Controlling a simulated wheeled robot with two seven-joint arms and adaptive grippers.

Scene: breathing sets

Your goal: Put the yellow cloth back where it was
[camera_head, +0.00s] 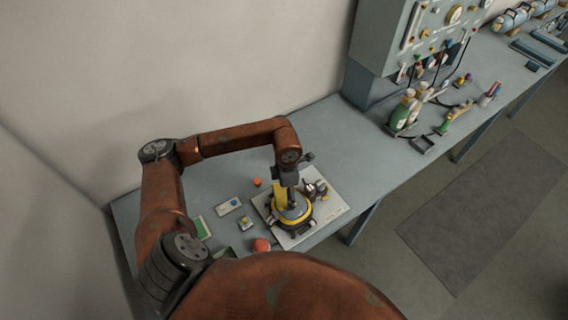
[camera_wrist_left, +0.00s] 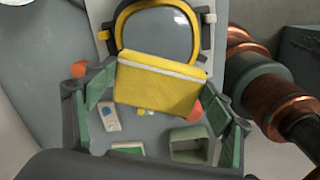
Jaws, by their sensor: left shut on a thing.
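The yellow cloth (camera_wrist_left: 160,88), with a pale stripe along its far edge, spans between the green-padded fingers of my left gripper (camera_wrist_left: 158,80) in the left wrist view. My left gripper (camera_head: 289,186) is shut on it. In the head view the cloth (camera_head: 279,194) shows as a narrow yellow strip beside the gripper. A mask with a yellow rim and a grey visor (camera_wrist_left: 160,35) lies just beyond the cloth; the cloth overlaps its near edge in the picture. I cannot tell whether they touch. The mask lies on a pale board (camera_head: 331,206). My right gripper is not in view.
A cabinet with gauges (camera_head: 405,40) and bottles (camera_head: 404,110) stand farther right.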

